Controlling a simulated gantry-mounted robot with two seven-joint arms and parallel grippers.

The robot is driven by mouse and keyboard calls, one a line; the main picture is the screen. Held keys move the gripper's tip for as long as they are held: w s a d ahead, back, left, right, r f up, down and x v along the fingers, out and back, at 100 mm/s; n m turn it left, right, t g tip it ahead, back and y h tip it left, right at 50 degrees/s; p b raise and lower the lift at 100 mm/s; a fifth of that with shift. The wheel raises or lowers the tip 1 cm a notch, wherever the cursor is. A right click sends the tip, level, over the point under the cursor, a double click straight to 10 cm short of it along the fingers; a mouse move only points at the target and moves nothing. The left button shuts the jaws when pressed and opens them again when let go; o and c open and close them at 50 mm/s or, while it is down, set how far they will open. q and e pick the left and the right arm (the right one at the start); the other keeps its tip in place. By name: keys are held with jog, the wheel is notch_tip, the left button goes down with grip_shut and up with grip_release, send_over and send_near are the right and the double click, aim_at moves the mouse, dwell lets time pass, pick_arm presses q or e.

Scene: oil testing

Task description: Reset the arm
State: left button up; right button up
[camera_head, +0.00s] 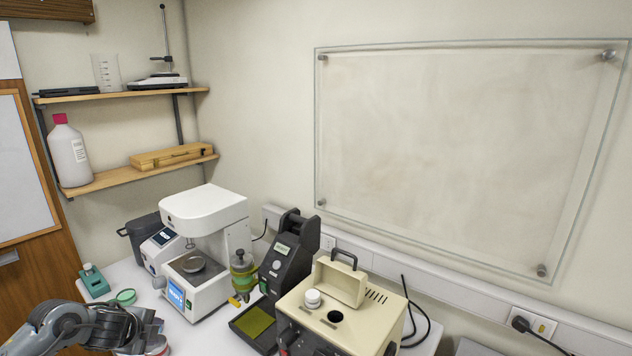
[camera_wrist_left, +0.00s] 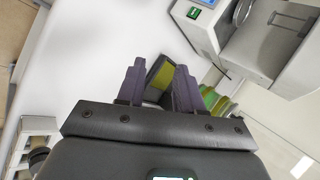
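My left arm reaches in at the lower left of the head view, near the front of the white bench (camera_head: 127,275). Its fingers cannot be made out there. In the left wrist view my left gripper (camera_wrist_left: 160,68) has its two dark fingers spread apart, with nothing held between them. A dark item with a yellow-green face (camera_wrist_left: 161,73) shows beyond the gap, apart from the fingers as far as I can tell. My right gripper is not in view.
A white instrument (camera_head: 205,215) with a blue screen, a dark grey tester (camera_head: 291,255) and a beige box device (camera_head: 365,325) crowd the bench. A teal block (camera_head: 94,284) and green ring (camera_head: 126,297) lie near my left arm.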

pick_arm(q)
jog(key=s+d+f+n+y, duration=0.25)
jog(key=s+d+f, duration=0.55)
jog(key=s+f, duration=0.55)
jog(key=s+r+n+g+y, duration=0.25)
jog(key=s+n, duration=0.45)
jog(key=s, duration=1.8)
jog(key=s+d+f+n+g+h, duration=0.1)
jog(key=d+f+n+h, duration=0.1)
jog(key=d, duration=0.5)
jog(key=d+f+n+g+h, duration=0.1)
jog(key=d+n+h, duration=0.3)
jog(key=d, duration=0.4)
jog(key=shift+s+d+f, duration=0.2)
jog(key=shift+s+f, duration=0.2)
jog(key=shift+f, duration=0.4)
